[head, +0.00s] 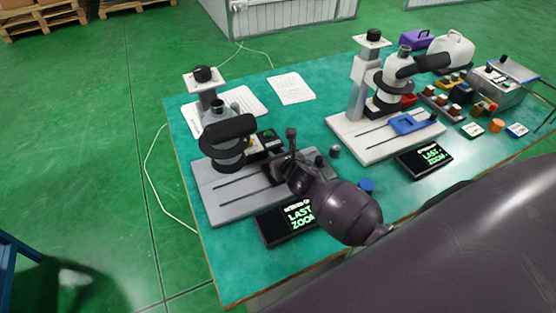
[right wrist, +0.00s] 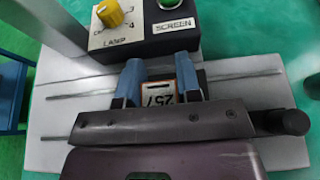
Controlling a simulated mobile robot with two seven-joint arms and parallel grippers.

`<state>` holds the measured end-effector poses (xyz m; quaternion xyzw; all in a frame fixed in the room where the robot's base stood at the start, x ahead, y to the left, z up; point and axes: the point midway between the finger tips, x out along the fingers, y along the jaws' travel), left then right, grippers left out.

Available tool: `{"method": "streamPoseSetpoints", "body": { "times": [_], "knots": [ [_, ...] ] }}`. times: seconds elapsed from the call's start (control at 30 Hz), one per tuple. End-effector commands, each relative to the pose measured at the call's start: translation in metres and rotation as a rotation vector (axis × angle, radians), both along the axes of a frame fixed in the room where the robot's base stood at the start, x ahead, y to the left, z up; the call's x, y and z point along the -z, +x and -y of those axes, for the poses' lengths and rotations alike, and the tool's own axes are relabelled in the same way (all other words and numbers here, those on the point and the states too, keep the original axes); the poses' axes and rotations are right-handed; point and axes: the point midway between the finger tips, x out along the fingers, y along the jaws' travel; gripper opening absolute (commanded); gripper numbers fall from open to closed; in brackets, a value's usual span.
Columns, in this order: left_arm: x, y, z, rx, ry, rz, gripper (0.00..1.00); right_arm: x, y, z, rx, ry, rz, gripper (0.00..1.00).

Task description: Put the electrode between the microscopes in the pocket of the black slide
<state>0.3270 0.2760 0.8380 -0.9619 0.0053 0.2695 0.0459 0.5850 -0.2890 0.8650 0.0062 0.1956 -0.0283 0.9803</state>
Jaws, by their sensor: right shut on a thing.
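My right gripper (head: 288,163) is over the grey base plate of the left microscope (head: 226,140). In the right wrist view its two blue fingers (right wrist: 160,80) are shut on a small block with a pale face marked with digits and a copper-coloured edge, the electrode (right wrist: 161,93). In the head view the gripper hides the electrode. Dark parts beside the gripper (head: 272,172) seem to belong to the black slide on this plate; its pocket is hidden, and I cannot tell whether the electrode touches it. My left gripper is not in view.
A lamp and screen control box (right wrist: 145,25) stands close behind the fingers. A black display (head: 285,222) lies in front of the plate. A small grey cylinder (head: 334,150) stands to the right. The right microscope (head: 385,85) carries a blue slide (head: 408,124).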

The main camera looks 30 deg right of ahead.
Motion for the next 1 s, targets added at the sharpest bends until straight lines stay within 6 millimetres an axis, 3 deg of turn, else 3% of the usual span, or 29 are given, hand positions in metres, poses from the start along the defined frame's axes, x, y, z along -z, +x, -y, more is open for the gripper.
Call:
{"method": "streamPoseSetpoints", "body": {
  "times": [0.13,1.0],
  "knots": [
    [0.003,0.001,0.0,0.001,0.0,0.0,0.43,0.013,0.0,-0.001,-0.001,0.0,0.002,0.0],
    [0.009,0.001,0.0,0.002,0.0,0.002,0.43,0.03,-0.001,0.0,0.001,-0.001,-0.006,0.0]
  ]
}}
